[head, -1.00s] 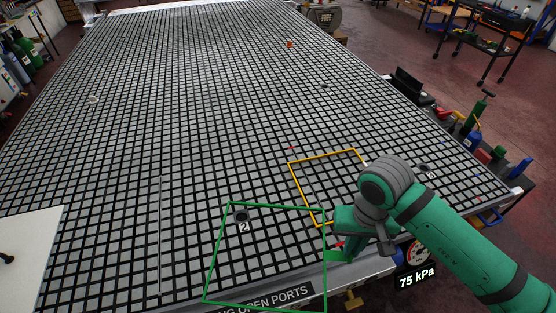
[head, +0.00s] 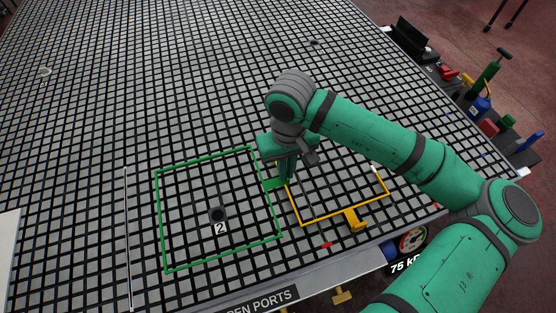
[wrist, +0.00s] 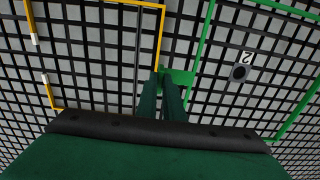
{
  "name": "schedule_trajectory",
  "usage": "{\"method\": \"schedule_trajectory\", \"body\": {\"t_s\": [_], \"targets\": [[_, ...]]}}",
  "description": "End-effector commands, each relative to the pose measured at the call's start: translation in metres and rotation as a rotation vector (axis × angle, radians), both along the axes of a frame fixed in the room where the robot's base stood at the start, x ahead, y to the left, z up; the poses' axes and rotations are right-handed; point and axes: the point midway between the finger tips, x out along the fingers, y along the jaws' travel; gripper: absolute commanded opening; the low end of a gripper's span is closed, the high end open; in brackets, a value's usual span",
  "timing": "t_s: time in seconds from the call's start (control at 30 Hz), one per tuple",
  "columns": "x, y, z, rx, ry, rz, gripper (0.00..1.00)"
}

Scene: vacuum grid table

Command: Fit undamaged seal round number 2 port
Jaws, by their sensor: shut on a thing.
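The green rectangular seal (head: 160,222) surrounds the number 2 port (head: 218,214), a dark round hole near the middle of the frame. Both also show in the wrist view, the seal (wrist: 202,38) and the port (wrist: 239,73). My gripper (head: 286,183) is shut on the seal's green tab (wrist: 178,76), on the side towards the yellow seal. I cannot tell whether the green seal touches the table or hangs just above it. The yellow seal (head: 325,216) lies to the right, with a gap between white ends (wrist: 34,40) in one side.
The gridded table (head: 90,130) is mostly clear towards the back. The yellow seal's tab (head: 355,220) sits near the front edge. A pressure gauge (head: 412,238) reading 75 kPa is at that edge. Bottles and tools stand beyond the right edge.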

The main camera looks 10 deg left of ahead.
Motion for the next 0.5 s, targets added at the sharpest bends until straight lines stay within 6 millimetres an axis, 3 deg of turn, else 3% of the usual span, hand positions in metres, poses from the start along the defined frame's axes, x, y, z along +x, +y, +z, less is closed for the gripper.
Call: {"method": "schedule_trajectory", "body": {"t_s": [0.5], "targets": [[-0.0020,0.0077,-0.0046,0.000,0.001,0.017,0.00]]}}
